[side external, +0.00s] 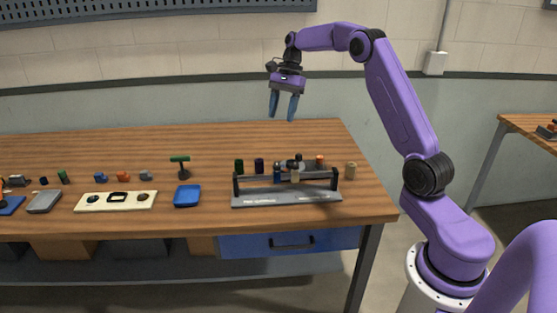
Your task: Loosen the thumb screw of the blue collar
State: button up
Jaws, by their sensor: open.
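My gripper (283,107) is open and empty, with its two blue-grey fingers pointing down. It hangs well above the back of the wooden bench, above and apart from the grey roller stand (286,198). The stand has two dark uprights and a bar between them. A small blue part, which looks like the blue collar (277,174), sits at the bar left of its middle. A pale part (295,174) and dark parts are just to its right. The thumb screw is too small to make out.
Dark green (239,166), purple (259,165), orange (320,160) and tan (351,170) pieces stand around the stand. The back of the bench is clear.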

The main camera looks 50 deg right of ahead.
jog(key=d+m, duration=0.2)
jog(key=d, duration=0.3)
send_near(277, 165)
jog(key=shift+t, duration=0.3)
jog(key=x, duration=0.8)
jog(key=shift+s, duration=0.3)
grip_shut()
